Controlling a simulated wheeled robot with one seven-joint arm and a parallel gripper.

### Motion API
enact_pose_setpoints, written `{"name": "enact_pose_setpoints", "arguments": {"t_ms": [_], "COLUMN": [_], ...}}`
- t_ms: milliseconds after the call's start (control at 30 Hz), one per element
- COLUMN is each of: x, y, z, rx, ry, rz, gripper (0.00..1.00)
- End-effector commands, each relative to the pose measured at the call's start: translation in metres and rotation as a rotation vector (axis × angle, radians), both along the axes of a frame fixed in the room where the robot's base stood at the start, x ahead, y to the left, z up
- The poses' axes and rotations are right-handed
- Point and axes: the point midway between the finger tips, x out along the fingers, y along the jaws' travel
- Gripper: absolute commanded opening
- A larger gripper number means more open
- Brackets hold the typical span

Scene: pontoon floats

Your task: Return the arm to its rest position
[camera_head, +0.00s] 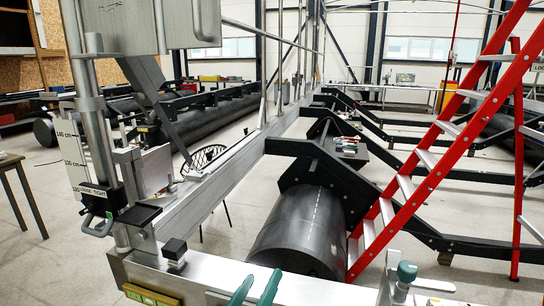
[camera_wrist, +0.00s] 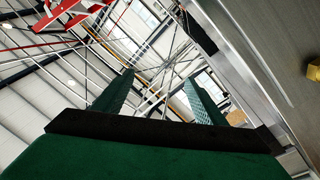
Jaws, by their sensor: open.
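My gripper (camera_head: 263,275) shows as two green fingers at the bottom edge of the head view, in front of the silver beam. In the wrist view the green fingers of my gripper (camera_wrist: 160,80) stand well apart with nothing between them. The wrist camera looks up towards the roof and railings. The rest of my arm is out of the head view.
A silver frame beam (camera_head: 330,292) runs across the near front, with a teal-topped clamp (camera_head: 406,272) on it. A measuring post (camera_head: 75,150) stands left. Behind are a black pontoon float (camera_head: 300,235) and a red ladder (camera_head: 440,140). Pale floor shows at left.

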Motion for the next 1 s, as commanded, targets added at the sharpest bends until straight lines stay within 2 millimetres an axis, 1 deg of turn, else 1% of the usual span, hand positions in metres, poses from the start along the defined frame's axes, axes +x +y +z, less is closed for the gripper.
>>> {"name": "enact_pose_setpoints", "arguments": {"t_ms": [33,167,267,467,567,667,700,767,900,967,1000], "x": [-0.004,-0.015,-0.028,-0.065,-0.089,-0.117,-0.129,-0.147,-0.193,-0.214,-0.228], "y": [-0.006,-0.013,-0.019,-0.029,-0.033,-0.037,-0.037,-0.039,-0.041,-0.041,-0.041], "z": [-0.013,-0.044,-0.07,-0.124,-0.15,-0.175,-0.184,-0.197,-0.222,-0.231,-0.235], "rx": [-0.03,-0.081,-0.105,-0.113,-0.096,-0.064,-0.047,-0.019,0.065,0.109,0.14], "ry": [0.006,0.017,0.036,0.085,0.114,0.145,0.156,0.173,0.209,0.222,0.228], "rz": [0.023,0.1,0.16,0.273,0.325,0.372,0.389,0.412,0.452,0.464,0.468], "gripper": [0.65,0.65,0.65,0.65,0.65,0.65,0.65,0.65,0.65,0.65,0.65]}}
